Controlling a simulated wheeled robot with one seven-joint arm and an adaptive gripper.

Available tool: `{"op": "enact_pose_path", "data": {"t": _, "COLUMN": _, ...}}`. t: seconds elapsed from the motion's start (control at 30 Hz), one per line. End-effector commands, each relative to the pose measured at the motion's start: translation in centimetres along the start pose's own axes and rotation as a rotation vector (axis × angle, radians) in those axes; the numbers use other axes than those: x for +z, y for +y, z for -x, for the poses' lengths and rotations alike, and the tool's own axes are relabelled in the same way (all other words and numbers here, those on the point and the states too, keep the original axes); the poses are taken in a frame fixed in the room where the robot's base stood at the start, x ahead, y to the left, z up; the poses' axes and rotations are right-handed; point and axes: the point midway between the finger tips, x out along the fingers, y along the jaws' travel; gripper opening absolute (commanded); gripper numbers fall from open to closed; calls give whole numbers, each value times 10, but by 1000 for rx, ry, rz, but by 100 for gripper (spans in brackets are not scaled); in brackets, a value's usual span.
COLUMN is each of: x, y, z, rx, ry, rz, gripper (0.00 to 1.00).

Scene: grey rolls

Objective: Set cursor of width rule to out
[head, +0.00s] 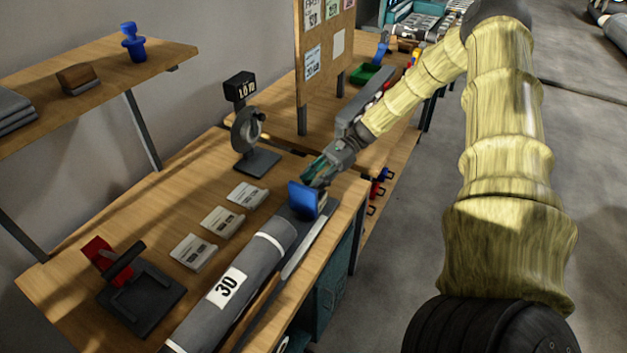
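A blue upright block (304,199), which looks like the cursor, stands at the far end of a long narrow metal strip (301,249), which looks like the width rule. The strip runs along the right side of a grey roll (262,252) labelled 30, near the table's front edge. My gripper (314,175) is low over the table, just behind and slightly right of the blue block. It looks very close to the block; I cannot tell whether they touch. Its fingertips are small and partly hidden, so their opening is unclear. No markings on the strip are readable.
Three white cards (220,222) lie left of the roll. A black stand with a display (247,120) is behind them. A red-handled black device (140,289) sits front left. A notice board (325,50) rises beyond my gripper. Open floor lies right of the table.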

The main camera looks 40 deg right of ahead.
Motion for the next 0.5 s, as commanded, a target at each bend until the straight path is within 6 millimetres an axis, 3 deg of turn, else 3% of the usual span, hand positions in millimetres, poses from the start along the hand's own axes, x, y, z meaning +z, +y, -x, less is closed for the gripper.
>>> {"op": "enact_pose_path", "data": {"t": 0.27, "x": 0, "y": 0, "z": 10, "rx": -1, "ry": 0, "rz": 1, "gripper": 33}}
{"op": "enact_pose_path", "data": {"t": 0.5, "x": 0, "y": -1, "z": 50, "rx": -3, "ry": 0, "rz": 2, "gripper": 33}}
